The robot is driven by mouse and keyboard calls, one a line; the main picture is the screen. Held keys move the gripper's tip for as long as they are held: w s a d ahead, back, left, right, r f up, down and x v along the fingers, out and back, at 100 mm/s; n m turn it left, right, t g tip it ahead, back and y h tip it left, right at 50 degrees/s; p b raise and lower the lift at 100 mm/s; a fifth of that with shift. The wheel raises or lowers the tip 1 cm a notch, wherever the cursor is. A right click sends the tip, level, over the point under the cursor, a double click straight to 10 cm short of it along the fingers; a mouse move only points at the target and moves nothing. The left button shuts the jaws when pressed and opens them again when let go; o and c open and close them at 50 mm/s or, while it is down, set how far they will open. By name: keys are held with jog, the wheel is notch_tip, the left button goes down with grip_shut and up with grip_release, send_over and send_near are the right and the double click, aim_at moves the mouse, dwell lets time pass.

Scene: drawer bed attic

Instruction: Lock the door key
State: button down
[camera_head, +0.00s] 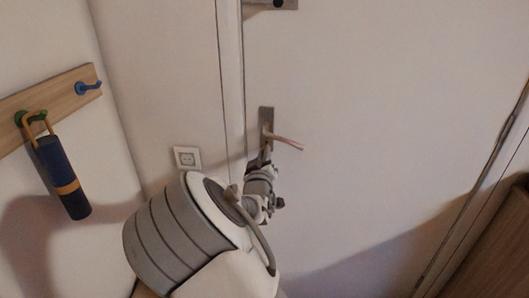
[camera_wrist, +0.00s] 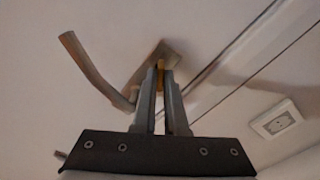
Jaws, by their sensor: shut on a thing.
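The white door (camera_head: 390,120) looks closed in the head view. Its metal lock plate (camera_head: 266,115) carries a lever handle (camera_head: 288,143) pointing right, sloping slightly down. In the wrist view the plate (camera_wrist: 170,55) and the lever (camera_wrist: 88,62) lie just beyond my gripper (camera_wrist: 160,74). The fingers are close together, shut on a small brass-coloured key (camera_wrist: 161,80) at the plate below the lever's base. Most of the key is hidden between the fingers, so its turn angle cannot be told. In the head view my gripper (camera_head: 266,150) reaches the plate's lower end.
A wall socket (camera_head: 187,158) is left of the door frame; it also shows in the wrist view (camera_wrist: 276,120). A wooden hook rail (camera_head: 50,105) with a hanging dark blue cylinder (camera_head: 63,178) is on the left wall. Brown wooden furniture (camera_head: 495,245) stands at right.

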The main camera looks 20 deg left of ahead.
jog(key=n+p, duration=0.2)
jog(key=n, duration=0.9)
jog(key=shift+a+f, duration=0.1)
jog(key=shift+f, duration=0.05)
jog(key=shift+n, duration=0.3)
jog(key=c, duration=1)
grip_release()
jog(key=shift+o, duration=0.2)
jog(key=p+v, duration=0.1)
jog(key=v, duration=1.6)
jog(key=shift+s+p, duration=0.25)
jog(key=shift+p, duration=0.1)
